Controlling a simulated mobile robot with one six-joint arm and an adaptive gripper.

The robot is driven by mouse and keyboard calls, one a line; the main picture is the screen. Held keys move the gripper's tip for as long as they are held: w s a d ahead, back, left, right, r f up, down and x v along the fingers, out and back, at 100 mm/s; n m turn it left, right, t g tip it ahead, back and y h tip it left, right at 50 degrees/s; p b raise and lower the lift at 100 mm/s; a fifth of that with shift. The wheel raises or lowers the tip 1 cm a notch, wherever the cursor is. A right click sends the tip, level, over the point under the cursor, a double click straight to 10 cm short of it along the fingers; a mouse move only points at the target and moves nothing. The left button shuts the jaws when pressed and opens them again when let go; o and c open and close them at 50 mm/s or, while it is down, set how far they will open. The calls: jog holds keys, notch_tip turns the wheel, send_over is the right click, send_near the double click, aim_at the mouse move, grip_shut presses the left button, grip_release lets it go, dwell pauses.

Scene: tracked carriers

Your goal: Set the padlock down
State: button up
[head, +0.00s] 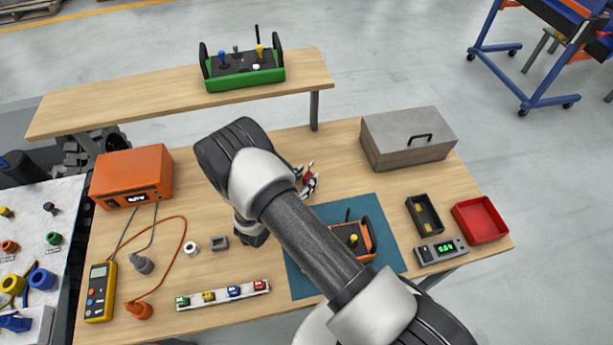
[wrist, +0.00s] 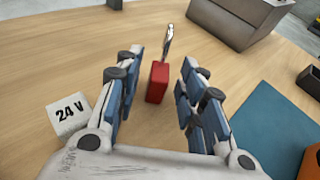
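The padlock has a red body (wrist: 158,83) and a silver shackle (wrist: 168,42) pointing away from me in the wrist view. It is at the wooden table top, between my gripper's fingers. My gripper (wrist: 163,62) is open, with a visible gap between the padlock and the blue pads on each side. In the head view my arm hides much of the gripper (head: 307,184), and only a little red shows by the fingertips. Whether the padlock lies flat or stands is hard to tell.
A teal mat (head: 305,284) with an orange carrier (head: 371,238) lies right of the gripper. A grey lidded box (head: 400,150) stands behind. A white block marked 24 V (wrist: 68,113) is at left in the wrist view. A rail (head: 222,297) holds several coloured pieces. Bare wood surrounds the padlock.

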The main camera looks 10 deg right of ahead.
jog(key=p+v, duration=0.1)
jog(key=v, duration=0.9)
jog(key=shift+s+a+r, duration=0.15)
jog(key=shift+s+a, duration=0.05)
jog(key=shift+s, duration=0.05)
jog(key=s+d+r+m+g, duration=0.25)
jog(key=d+r+m, duration=0.2)
jog(key=r, duration=0.25)
jog(key=s+d+r+m+g, duration=0.25)
jog(key=r+m, duration=0.25)
jog(key=r, duration=0.3)
jog(key=s+d+r+m+g, duration=0.2)
jog(key=d+r+m+g, duration=0.25)
jog(key=r, duration=0.25)
jog(key=s+a+r+m+t+y, duration=0.2)
jog(key=s+r+m+t+y, duration=0.2)
jog(key=s+r+m+y, duration=0.6)
jog(key=s+r+m, duration=0.2)
jog(key=s+r, duration=0.1)
jog(key=s, duration=0.3)
jog(key=shift+s+a+r+m+y, duration=0.15)
jog(key=shift+a+r+m+y, duration=0.15)
jog(key=shift+a+m, duration=0.1)
jog(key=shift+f, duration=0.25)
